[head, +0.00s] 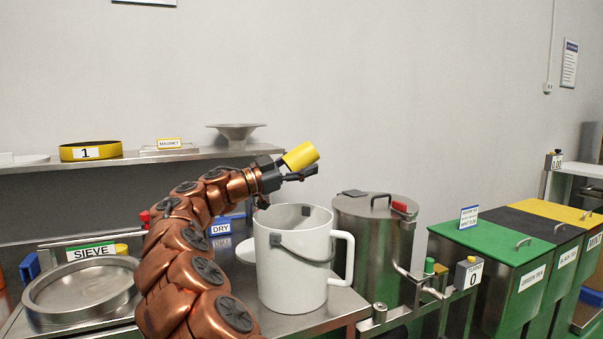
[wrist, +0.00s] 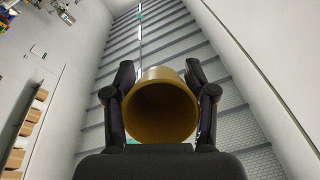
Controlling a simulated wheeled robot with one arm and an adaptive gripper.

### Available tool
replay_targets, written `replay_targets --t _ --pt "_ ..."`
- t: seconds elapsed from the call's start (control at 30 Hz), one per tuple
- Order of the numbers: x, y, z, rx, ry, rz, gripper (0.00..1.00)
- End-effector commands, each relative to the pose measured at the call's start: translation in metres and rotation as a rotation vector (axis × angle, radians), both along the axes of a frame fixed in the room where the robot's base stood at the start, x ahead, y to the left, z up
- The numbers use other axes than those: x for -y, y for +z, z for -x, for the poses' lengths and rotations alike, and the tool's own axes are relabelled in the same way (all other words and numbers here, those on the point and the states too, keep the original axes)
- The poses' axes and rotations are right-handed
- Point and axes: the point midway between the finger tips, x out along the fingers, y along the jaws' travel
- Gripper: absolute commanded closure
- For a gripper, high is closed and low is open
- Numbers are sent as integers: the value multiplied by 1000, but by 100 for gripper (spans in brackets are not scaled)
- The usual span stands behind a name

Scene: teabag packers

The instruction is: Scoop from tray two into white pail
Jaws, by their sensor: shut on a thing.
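A white pail (head: 290,275) with a side handle and a grey bail stands upright on the steel bench. Its mouth is open; its contents are hidden. My gripper (head: 296,171) is shut on a yellow scoop (head: 301,155), held tilted in the air above the pail's rim, apart from it. In the wrist view my gripper (wrist: 161,105) has a dark finger on each side of the scoop (wrist: 160,108). The scoop's round open end faces that camera, and its inside looks empty. I see no tray marked two.
A round sieve pan (head: 82,290) is at the left. A shelf (head: 200,156) behind holds a yellow ring (head: 91,151) marked 1. A lidded steel drum (head: 375,240) stands right of the pail. Green, black and yellow lidded bins (head: 495,245) stand farther right.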

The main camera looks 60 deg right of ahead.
Motion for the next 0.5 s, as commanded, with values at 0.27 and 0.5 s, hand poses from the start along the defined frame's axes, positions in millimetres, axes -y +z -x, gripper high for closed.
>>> replay_targets --t 0.27,0.5 --pt "2 3 1 34 1 -37 68" --pt "4 2 1 128 4 -132 68"
